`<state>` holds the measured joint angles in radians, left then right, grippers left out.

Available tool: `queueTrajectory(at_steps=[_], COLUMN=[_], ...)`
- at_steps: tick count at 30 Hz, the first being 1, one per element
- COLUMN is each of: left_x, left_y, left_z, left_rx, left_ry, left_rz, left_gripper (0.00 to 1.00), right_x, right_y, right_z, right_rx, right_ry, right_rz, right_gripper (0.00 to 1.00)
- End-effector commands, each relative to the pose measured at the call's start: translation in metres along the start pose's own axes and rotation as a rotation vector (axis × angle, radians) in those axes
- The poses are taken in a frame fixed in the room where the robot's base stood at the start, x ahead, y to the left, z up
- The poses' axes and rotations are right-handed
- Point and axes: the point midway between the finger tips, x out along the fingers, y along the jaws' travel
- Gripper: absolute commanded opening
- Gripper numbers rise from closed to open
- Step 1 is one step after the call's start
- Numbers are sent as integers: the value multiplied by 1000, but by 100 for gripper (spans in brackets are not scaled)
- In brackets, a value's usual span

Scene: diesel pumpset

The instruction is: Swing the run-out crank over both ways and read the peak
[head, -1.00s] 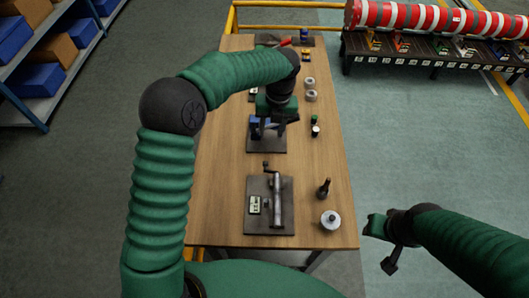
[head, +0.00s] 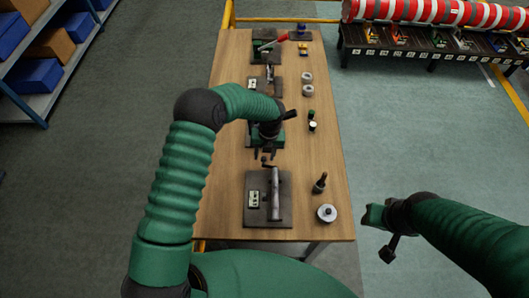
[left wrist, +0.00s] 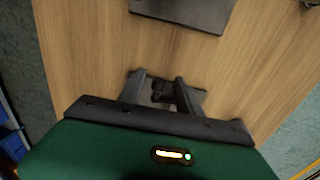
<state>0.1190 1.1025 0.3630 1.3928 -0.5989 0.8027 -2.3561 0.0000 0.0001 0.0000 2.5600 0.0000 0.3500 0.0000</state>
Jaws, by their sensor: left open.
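The run-out fixture is a dark plate (head: 284,216) at the near end of the bench.
A dark bottle-like item (head: 320,183) and a round metal part (head: 326,213) stand right of the fixture. More fixtures line the wooden bench (head: 325,145).

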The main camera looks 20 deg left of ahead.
Motion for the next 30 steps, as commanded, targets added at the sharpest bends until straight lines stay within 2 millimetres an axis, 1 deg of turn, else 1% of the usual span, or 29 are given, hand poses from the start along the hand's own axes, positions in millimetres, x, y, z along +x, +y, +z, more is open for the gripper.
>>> queueTrajectory(at_steps=[5,6,15,30], left_x=[0,0,0,-1], left_y=[0,0,0,-1], left_z=[0,0,0,1], left_rx=[0,0,0,0], left_ry=[-1,-1,-1,-1], left_rz=[0,0,-1,3], left_gripper=[41,39,0,0], right_x=[0,0,0,1], right_y=[0,0,0,0], right_z=[0,0,0,0], right_rx=[0,0,0,0], right_ry=[0,0,0,0], right_rz=[0,0,0,0], right_gripper=[36,36,36,36])
